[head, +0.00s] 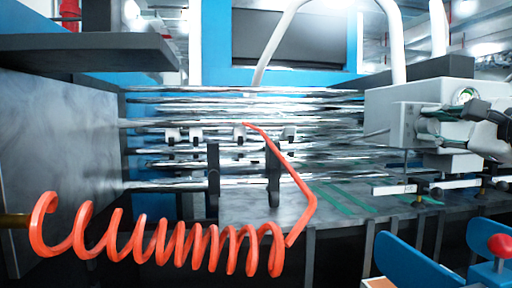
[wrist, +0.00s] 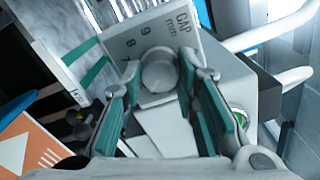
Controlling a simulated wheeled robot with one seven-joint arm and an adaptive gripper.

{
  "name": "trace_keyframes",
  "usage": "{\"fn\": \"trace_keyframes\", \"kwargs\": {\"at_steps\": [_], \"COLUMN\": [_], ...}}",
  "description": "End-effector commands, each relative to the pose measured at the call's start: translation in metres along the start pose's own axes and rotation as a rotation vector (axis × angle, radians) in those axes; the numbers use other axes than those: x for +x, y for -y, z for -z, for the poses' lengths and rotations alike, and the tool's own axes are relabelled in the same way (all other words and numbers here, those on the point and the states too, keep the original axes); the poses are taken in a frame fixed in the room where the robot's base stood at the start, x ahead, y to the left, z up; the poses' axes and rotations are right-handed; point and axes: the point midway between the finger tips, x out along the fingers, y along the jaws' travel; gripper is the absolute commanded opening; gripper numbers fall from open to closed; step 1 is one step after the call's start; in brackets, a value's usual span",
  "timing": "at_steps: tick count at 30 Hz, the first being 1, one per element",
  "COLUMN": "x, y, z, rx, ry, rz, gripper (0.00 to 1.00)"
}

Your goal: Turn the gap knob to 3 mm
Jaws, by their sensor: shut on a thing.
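The gap knob (wrist: 158,75) is a pale round knob on a light grey panel in the wrist view. The panel has a dial marked "GAP mm" (wrist: 181,24); the figures 9, 8 and 7 show beside the knob. My gripper (wrist: 161,72) has its teal-padded fingers on either side of the knob, shut on it. The knob's pointer and the figure 3 cannot be made out. In the head view, my gripper (head: 428,124) is at the pale machine housing (head: 380,103) on the right, and the knob is hidden there.
Shiny rolls (head: 250,95) span the middle in the head view. A red coiled hose (head: 160,242) hangs in front at the left. Blue panels (head: 410,262) and a red ball (head: 500,244) are at lower right.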

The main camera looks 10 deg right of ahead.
Motion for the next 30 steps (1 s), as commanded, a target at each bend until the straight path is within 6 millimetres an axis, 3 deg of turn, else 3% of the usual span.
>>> {"fn": "trace_keyframes", "kwargs": {"at_steps": [18, 30], "x": [0.0021, 0.0018], "y": [-0.0044, -0.0019], "z": [0.0011, 0.0], "rx": [-0.579, -0.832], "ry": [0.003, 0.003], "rz": [0.001, -0.001], "gripper": [0.0, 0.0]}}
